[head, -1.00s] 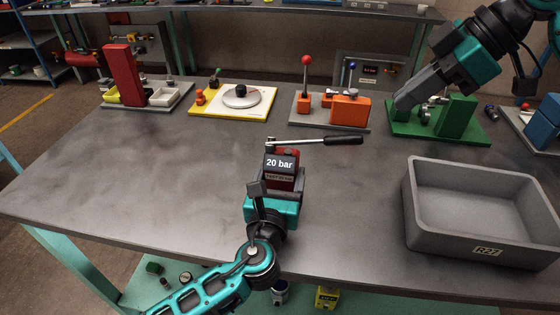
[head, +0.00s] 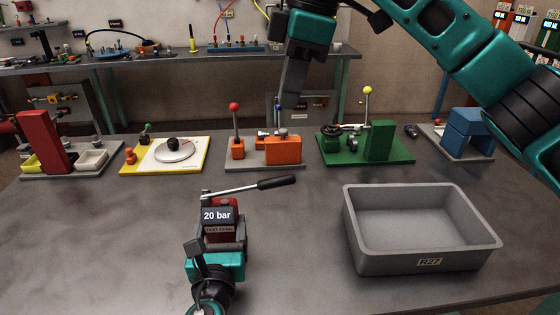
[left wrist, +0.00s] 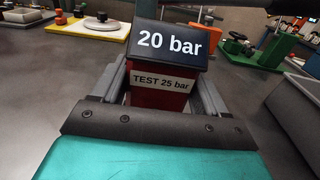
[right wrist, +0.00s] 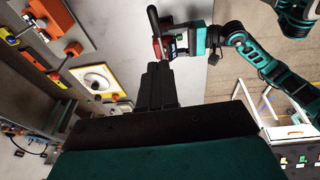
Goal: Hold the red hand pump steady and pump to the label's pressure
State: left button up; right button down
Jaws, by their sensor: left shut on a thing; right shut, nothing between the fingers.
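The red hand pump (head: 228,203) stands on the table's near side. Its dark display (head: 217,215) reads 20 bar. Its label (left wrist: 162,80) in the left wrist view reads TEST 25 bar. The pump's lever with a black handle (head: 277,182) extends to the right, slightly raised. My left gripper (head: 222,238) is shut on the pump body, one finger on each side in the left wrist view. My right gripper (head: 291,98) is shut and empty, raised above the back of the table near the orange unit. The right wrist view shows the pump beyond its fingers (right wrist: 158,85).
A grey tray (head: 360,243) marked R27 stands right of the pump. Along the back are a yellow-edged board (head: 195,150), an orange unit (head: 283,150) with a red-knobbed lever, a green unit (head: 379,142) and a blue block (head: 467,130). The table between pump and units is clear.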

jog(key=shift+f, duration=0.1)
send_near(293, 178)
jog(key=a+f, duration=0.2)
jog(key=f, duration=0.1)
jog(key=a+f, duration=0.2)
jog(key=shift+w+a+f, duration=0.1)
jog(key=shift+w, duration=0.2)
jog(key=shift+w+f, duration=0.1)
jog(key=shift+f, duration=0.45)
jog(key=shift+f, duration=0.1)
jog(key=f+y, duration=0.1)
jog(key=d+f+y, duration=0.1)
jog(key=f, duration=0.1)
jog(key=f+y, duration=0.1)
jog(key=shift+d+f, duration=0.2)
jog(key=shift+d, duration=0.2)
jog(key=shift+d+f+y, duration=0.2)
jog(key=shift+f+y, duration=0.65)
jog(key=shift+y, duration=0.05)
pick_arm(q)
jog(key=shift+r, duration=0.1)
pick_arm(e)
jog(key=shift+f, duration=0.1)
